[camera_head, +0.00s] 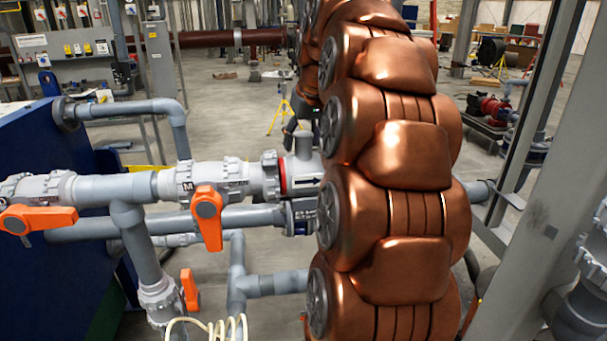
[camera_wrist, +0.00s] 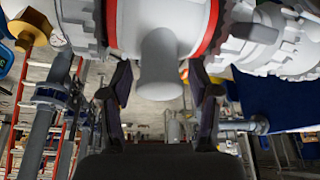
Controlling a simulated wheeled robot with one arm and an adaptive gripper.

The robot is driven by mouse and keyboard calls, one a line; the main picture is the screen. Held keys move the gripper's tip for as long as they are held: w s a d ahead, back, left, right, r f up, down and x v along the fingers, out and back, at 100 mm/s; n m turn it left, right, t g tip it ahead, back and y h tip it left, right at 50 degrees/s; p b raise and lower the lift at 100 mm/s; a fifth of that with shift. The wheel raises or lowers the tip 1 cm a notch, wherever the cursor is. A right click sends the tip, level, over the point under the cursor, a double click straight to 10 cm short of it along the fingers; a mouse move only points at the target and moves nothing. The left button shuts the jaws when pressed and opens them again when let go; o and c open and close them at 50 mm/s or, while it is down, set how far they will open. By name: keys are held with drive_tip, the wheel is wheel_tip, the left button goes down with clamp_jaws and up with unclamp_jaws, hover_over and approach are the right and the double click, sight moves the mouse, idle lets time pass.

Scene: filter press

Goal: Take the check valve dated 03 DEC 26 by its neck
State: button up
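A light grey check valve (camera_head: 302,178) sits in the upper pipe line, with a red ring at its left end and an arrow label. Its short round neck (camera_head: 303,145) stands upright; no date is legible. In the wrist view the same valve body (camera_wrist: 150,20) fills the top, and its neck (camera_wrist: 158,72) points down the picture. My gripper (camera_wrist: 160,80) is open, with one dark finger on each side of the neck and a visible gap at both sides. In the head view my copper arm hides the valve's right end and most of my gripper.
Orange valve handles (camera_head: 208,218) stick out left of the check valve. A second grey pipe (camera_head: 180,221) runs just below, with a labelled fitting (camera_head: 300,215) partly hidden by my arm. A blue panel (camera_head: 50,180) stands at the left, and a grey post (camera_head: 545,170) at the right.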

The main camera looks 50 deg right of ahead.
drive_tip(key=c, duration=1)
drive_tip(key=shift+r, duration=0.15)
